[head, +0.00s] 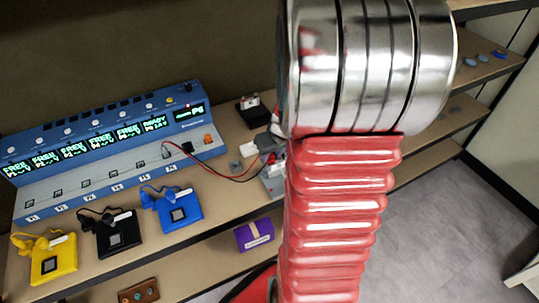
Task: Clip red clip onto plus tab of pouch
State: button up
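My own arm, with red bellows and polished metal rings, covers the middle of the head view. A grey and dark shape at its left edge looks like part of my gripper (268,143); its fingertips are too small and hidden to read. A red lead and a black lead run from the blue station (110,150) to this spot. A small red piece beside the grey shape, possibly the red clip (271,158), shows there; I cannot tell whether it is held or touching anything. A pale flat item (249,150) lies just left of it. I cannot make out the pouch or its plus tab.
Yellow (53,262), black (118,236) and blue (180,212) square units with cords sit along the bench's front. A dark box (253,112) stands behind the leads. A purple box (254,235) is on the lower shelf. Open floor (430,240) lies at right.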

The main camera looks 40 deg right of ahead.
jog(key=shift+o, duration=1.3)
jog(key=shift+r, duration=0.15)
jog(key=v, duration=1.3)
jog(key=shift+s+r, duration=0.15)
jog(key=shift+s, duration=0.05)
jog(key=shift+a, duration=0.1)
jog(key=s+a+r+n, duration=0.1)
jog(key=s+a+r, duration=0.1)
jog(key=a, duration=1.1)
jog(key=s+a+r+n+t+y, duration=0.1)
jog(key=a+r, duration=0.3)
jog(key=a, duration=0.9)
jog(key=shift+s+n, duration=0.6)
jog(key=shift+s, duration=0.1)
